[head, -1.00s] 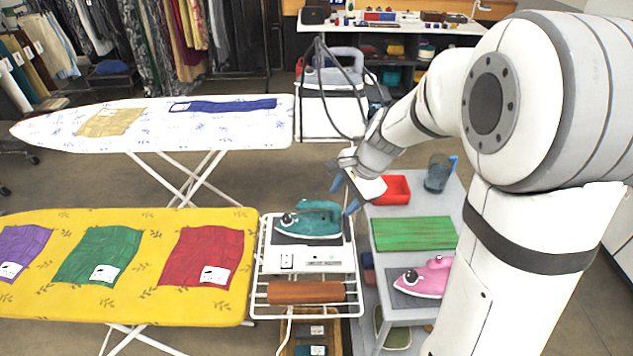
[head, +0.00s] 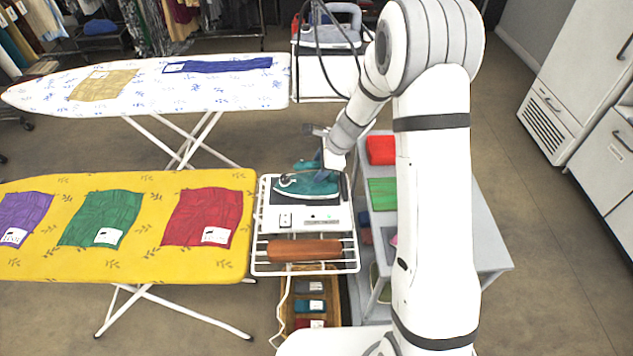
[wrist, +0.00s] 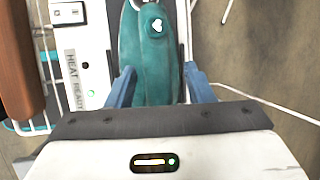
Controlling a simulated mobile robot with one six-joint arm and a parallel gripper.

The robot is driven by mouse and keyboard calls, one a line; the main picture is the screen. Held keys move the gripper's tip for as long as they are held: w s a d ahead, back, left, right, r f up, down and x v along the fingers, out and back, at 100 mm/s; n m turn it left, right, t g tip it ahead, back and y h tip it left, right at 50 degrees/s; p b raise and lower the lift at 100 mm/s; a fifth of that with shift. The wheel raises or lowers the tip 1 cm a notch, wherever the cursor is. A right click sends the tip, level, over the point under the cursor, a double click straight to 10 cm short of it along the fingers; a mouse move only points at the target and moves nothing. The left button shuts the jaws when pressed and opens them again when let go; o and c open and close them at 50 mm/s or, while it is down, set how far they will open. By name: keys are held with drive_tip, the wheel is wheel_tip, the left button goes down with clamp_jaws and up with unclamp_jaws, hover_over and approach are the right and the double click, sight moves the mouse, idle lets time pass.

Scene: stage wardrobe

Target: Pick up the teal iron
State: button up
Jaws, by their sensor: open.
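The teal iron (head: 309,184) rests on the iron rest at the right end of the yellow ironing board, its tip pointing left in the head view. In the wrist view the iron (wrist: 155,60) lies between the two blue fingers of my gripper (wrist: 160,88), one finger on each side. My gripper (head: 322,160) is open and close over the iron. Whether the fingers touch it, I cannot tell. My wrist hides part of the iron's right end in the head view.
The wire rack (head: 305,271) holds a white panel marked HEAT READY (wrist: 90,45) and a brown roll (head: 304,250). The yellow board (head: 150,260) is at left.

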drive_tip(key=shift+a+f, duration=0.2)
drive_tip(key=shift+f, duration=0.3)
drive_tip(key=shift+w+r, duration=0.1)
clamp_jaws()
